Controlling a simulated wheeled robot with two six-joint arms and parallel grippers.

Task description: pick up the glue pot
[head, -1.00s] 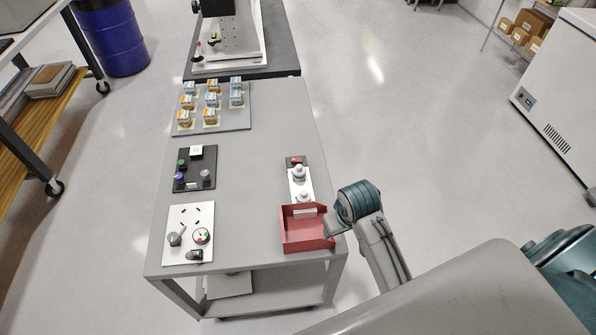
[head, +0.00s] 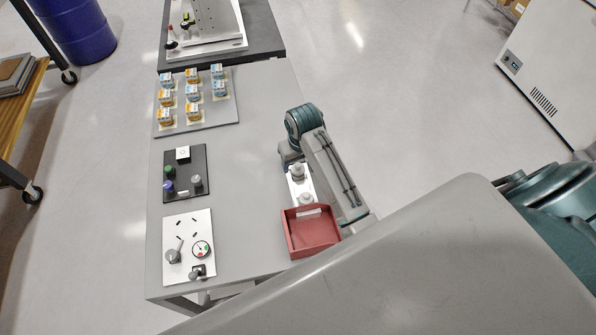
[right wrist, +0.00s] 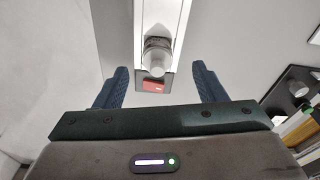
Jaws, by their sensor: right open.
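A pale grey pot with a rounded top, apparently the glue pot (head: 297,172), stands on a narrow white plate (head: 294,189) at the right side of the grey table. In the right wrist view the pot (right wrist: 157,52) is ahead, between the lines of the two fingers. My right gripper (right wrist: 160,76) is open and empty, with blue fingers on either side and clear of the pot. In the head view my right gripper (head: 289,156) is at the plate's far end, its fingertips mostly hidden. My left gripper is not in view.
A red open tray (head: 312,238) sits just in front of the white plate. A second small pale piece (head: 306,198) stands between pot and tray. A black panel (head: 184,190), a white gauge panel (head: 187,262) and a board of small boxes (head: 224,112) lie left. The table's middle is clear.

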